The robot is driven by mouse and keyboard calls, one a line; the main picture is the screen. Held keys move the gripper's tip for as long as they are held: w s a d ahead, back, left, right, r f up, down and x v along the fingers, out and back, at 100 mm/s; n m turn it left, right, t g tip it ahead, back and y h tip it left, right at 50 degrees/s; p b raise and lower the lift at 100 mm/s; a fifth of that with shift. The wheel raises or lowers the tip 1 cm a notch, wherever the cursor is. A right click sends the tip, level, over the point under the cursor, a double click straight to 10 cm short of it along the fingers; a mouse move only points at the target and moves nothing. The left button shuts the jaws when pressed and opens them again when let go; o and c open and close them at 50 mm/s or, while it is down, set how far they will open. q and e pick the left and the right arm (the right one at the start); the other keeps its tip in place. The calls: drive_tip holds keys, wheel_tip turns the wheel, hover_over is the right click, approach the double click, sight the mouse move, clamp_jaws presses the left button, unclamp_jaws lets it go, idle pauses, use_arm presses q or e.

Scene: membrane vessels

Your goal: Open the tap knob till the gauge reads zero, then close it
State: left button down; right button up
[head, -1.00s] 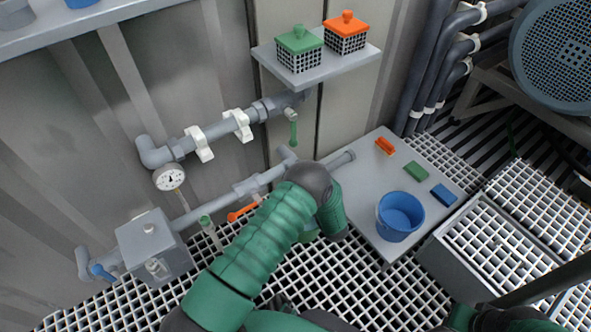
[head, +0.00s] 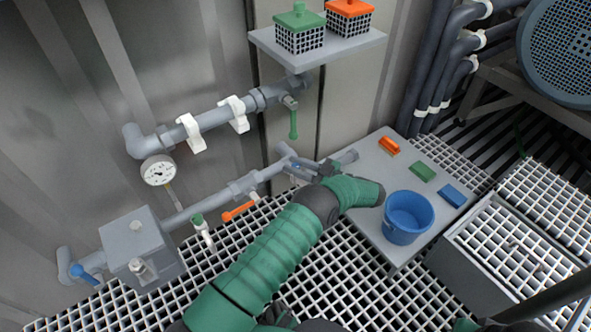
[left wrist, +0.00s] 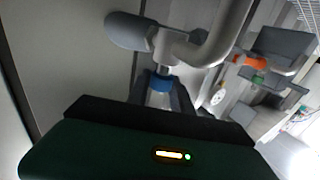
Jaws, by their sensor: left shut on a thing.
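My left gripper (head: 310,170) is at the end of the lower grey pipe (head: 215,201), near its junction. In the left wrist view the gripper (left wrist: 162,95) is shut on a small blue tap knob (left wrist: 162,82) just under a grey pipe fitting (left wrist: 185,48). A little of the blue knob also shows in the head view (head: 296,166). The round white gauge (head: 158,171) hangs below the upper pipe's left elbow; its needle is too small to read surely. My right gripper is out of view.
An orange lever (head: 238,211) and a green-topped valve (head: 201,228) sit along the lower pipe. A green lever (head: 293,122) hangs from the upper pipe. A grey table (head: 365,187) with a blue bucket (head: 408,217) and coloured blocks is at right. A grey box (head: 138,252) is at left.

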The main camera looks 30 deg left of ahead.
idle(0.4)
use_arm(q)
drive_tip(key=c, duration=1.1)
unclamp_jaws()
drive_tip(key=shift+c, duration=0.2)
drive_tip(key=shift+d, duration=0.1)
drive_tip(key=w+d, duration=0.1)
drive_tip(key=d, duration=1)
drive_tip(key=shift+w+d+b, duration=0.25)
drive_tip(key=shift+d+b, duration=0.15)
